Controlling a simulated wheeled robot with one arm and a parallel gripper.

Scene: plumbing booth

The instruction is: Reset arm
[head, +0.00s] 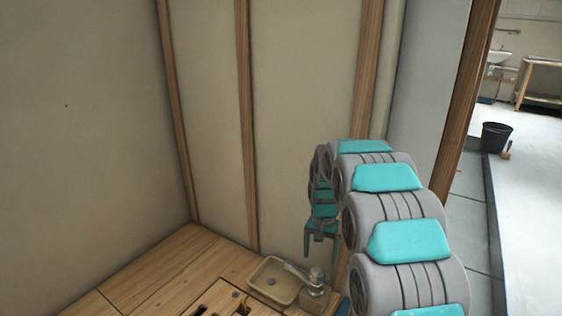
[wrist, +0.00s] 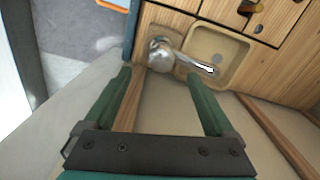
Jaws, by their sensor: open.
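My gripper (head: 320,240) hangs at the end of my grey and teal arm, in front of the panelled wall and above the back of the wooden counter. In the wrist view its two green fingers (wrist: 162,90) are wide apart with nothing between them. A chrome faucet (head: 315,284) stands below it at the counter's right end. The faucet also shows just beyond the fingertips in the wrist view (wrist: 162,56). Whether the fingers touch anything cannot be seen, but there is a visible gap to the faucet. My arm hides part of the counter's right side.
A small beige basin (head: 270,288) sits in the wooden counter (head: 160,270) beside the faucet. Compartments with small items lie at the front edge. Wooden posts (head: 245,130) line the wall. A black bucket (head: 496,137) stands on the open floor far right.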

